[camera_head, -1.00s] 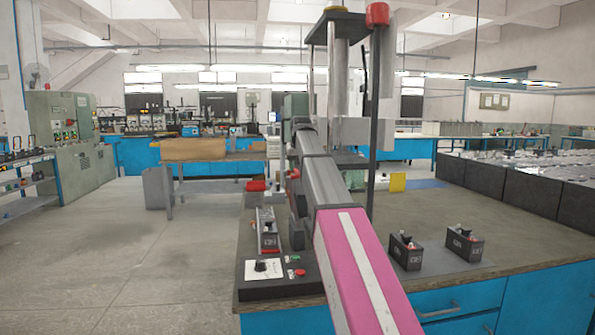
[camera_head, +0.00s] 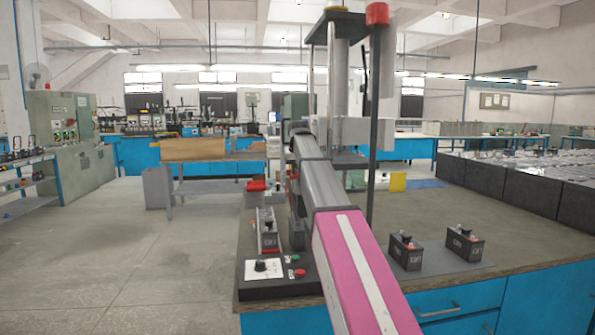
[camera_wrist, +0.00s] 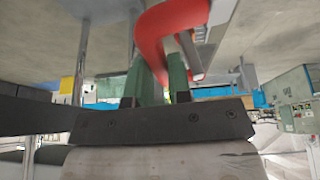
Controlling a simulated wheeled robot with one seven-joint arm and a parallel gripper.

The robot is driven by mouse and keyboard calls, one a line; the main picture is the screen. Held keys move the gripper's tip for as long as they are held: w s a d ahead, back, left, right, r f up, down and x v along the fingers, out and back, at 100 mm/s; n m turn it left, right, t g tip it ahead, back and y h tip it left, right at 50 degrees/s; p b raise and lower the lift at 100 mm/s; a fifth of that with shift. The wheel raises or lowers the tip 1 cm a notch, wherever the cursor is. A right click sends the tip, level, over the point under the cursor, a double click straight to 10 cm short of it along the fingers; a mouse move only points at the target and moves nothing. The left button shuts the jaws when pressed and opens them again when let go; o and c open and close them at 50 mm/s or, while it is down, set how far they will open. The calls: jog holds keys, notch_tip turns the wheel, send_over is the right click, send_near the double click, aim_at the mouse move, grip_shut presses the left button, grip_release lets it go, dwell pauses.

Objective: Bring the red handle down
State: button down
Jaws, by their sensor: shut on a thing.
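The red handle (camera_wrist: 152,38) is a thick, curved red bar, close up in the wrist view. My gripper (camera_wrist: 164,72) has two green fingers, close together and shut on the handle; the exact contact is partly hidden by the fingers. In the head view my grey and pink arm reaches over the bench to a tall press-like stand (camera_head: 338,85), and my gripper is hidden there. A small red part (camera_head: 257,186) shows left of the arm; I cannot tell whether it belongs to the handle.
A black battery (camera_head: 267,232) stands at the bench's left side, behind a control box (camera_head: 272,275) with buttons. Two more batteries (camera_head: 405,251) (camera_head: 464,243) stand right of my arm. Bare benchtop (camera_head: 500,215) lies beyond them. A dark post (camera_head: 375,130) rises beside the arm.

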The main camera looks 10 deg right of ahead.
jog(key=a+f+n+h, duration=0.1)
jog(key=a+f+h, duration=0.4)
jog(key=a, duration=0.4)
jog(key=a+f+n+h, duration=0.1)
jog(key=a+f+h, duration=0.4)
jog(key=a, duration=0.4)
jog(key=a+f+n+t+h, duration=0.1)
jog(key=a+f+h, duration=0.2)
jog(key=f, duration=0.3)
jog(key=shift+a+f+h, duration=0.2)
jog(key=shift+f+h, duration=0.1)
jog(key=shift+f, duration=0.15)
jog(key=c, duration=1.1)
grip_release()
jog(key=shift+o, duration=0.2)
